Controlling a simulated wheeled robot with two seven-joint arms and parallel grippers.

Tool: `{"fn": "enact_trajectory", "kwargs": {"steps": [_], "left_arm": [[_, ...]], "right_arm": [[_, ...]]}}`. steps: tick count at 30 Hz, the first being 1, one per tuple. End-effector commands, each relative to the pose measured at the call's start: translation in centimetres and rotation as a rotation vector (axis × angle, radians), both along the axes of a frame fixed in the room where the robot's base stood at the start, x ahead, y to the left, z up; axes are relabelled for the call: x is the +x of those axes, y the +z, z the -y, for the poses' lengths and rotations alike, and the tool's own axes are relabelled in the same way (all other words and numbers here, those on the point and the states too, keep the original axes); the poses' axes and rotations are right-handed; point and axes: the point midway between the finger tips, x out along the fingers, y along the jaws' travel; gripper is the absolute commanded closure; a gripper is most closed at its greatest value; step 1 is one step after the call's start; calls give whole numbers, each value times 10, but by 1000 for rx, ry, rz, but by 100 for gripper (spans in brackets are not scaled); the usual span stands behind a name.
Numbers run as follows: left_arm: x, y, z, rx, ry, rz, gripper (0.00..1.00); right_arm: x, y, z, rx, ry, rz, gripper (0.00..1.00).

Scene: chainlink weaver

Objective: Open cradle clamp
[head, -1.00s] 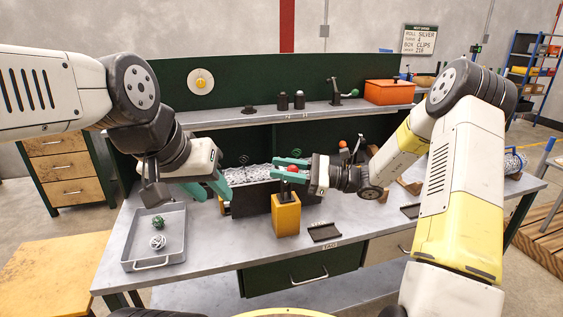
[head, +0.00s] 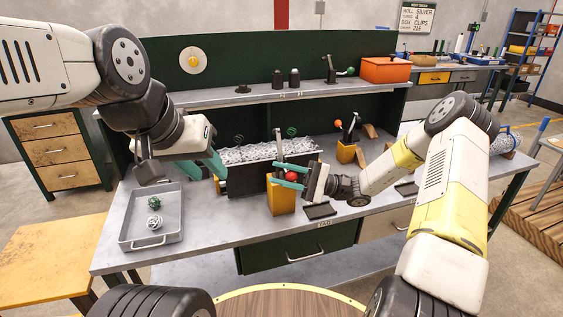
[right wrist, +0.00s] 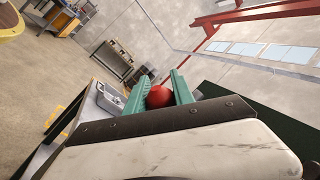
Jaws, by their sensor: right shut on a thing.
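In the right wrist view the red knob (right wrist: 160,97) is between both fingers. A second yellow clamp (head: 346,152) stands farther back right, with a raised dark bar and an orange knob (head: 338,123). My left gripper (head: 222,168) is at the left end of the wire mesh (head: 262,152); its finger gap is unclear.
The mesh lies along a dark cradle (head: 245,182) behind the near clamp. A grey tray (head: 136,238) with a green and a white wire ball stands at left. A small black holder (head: 320,210) lies right of the clamp. An orange box (head: 386,69) is on the shelf.

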Motion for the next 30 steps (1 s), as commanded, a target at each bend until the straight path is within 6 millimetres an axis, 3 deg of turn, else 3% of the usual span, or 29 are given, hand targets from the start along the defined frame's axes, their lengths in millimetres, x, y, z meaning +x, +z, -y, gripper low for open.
{"fn": "enact_trajectory", "kwargs": {"steps": [20, 21, 24, 30], "left_arm": [[0, 0, 0, 0, 0, 0, 64], [0, 0, 0, 0, 0, 0, 64], [0, 0, 0, 0, 0, 0, 64], [0, 0, 0, 0, 0, 0, 64]], "right_arm": [[-2, -10, 1, -8, 1, -8, 100], [-3, -10, 1, -9, 2, -8, 69], [-2, -10, 1, -7, 1, -8, 50], [-2, -8, 1, -5, 1, -5, 50]]}}
